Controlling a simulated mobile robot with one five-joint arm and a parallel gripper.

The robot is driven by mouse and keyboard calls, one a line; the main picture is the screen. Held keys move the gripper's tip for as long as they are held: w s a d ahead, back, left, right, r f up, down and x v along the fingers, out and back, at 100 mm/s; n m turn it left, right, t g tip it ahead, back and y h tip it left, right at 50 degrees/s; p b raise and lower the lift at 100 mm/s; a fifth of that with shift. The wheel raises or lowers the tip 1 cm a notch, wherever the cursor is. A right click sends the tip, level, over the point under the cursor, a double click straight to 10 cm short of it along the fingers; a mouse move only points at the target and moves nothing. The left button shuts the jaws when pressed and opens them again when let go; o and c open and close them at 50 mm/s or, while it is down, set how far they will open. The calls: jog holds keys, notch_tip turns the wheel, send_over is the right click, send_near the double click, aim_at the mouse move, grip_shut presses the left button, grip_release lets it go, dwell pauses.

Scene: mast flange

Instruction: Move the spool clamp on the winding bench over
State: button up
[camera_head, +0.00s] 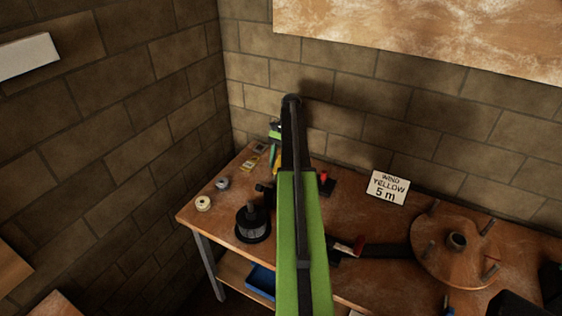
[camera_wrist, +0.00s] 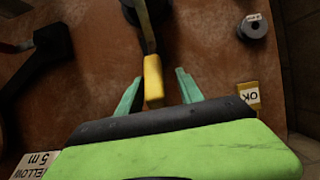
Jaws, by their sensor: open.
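A lever with a yellow grip (camera_wrist: 153,82) and a thin dark shaft, which may be the spool clamp, lies between my gripper's teal fingers (camera_wrist: 159,76) in the wrist view. The fingers are open, one on each side of the grip, with gaps showing. The shaft runs up to a dark round part (camera_wrist: 146,8) cut off by the top edge. In the head view, my arm covers most of the lever; a yellow sliver (camera_head: 277,160) shows beside it. My gripper (camera_head: 276,132) is partly hidden there.
The winding bench (camera_head: 225,228) stands against a block wall. A black spool holder (camera_head: 252,225) stands left of my arm. A wooden disc with pegs (camera_head: 455,250) is at right. A sign (camera_head: 387,188) reads "WIND YELLOW 5 m". A small reel (camera_head: 203,203) and an OK tag (camera_wrist: 249,95) lie nearby.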

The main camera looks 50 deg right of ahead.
jog(key=p+v, duration=1.5)
jog(key=v, duration=0.2)
jog(key=shift+d, duration=0.2)
jog(key=shift+r, duration=0.1)
jog(key=shift+c, duration=0.2)
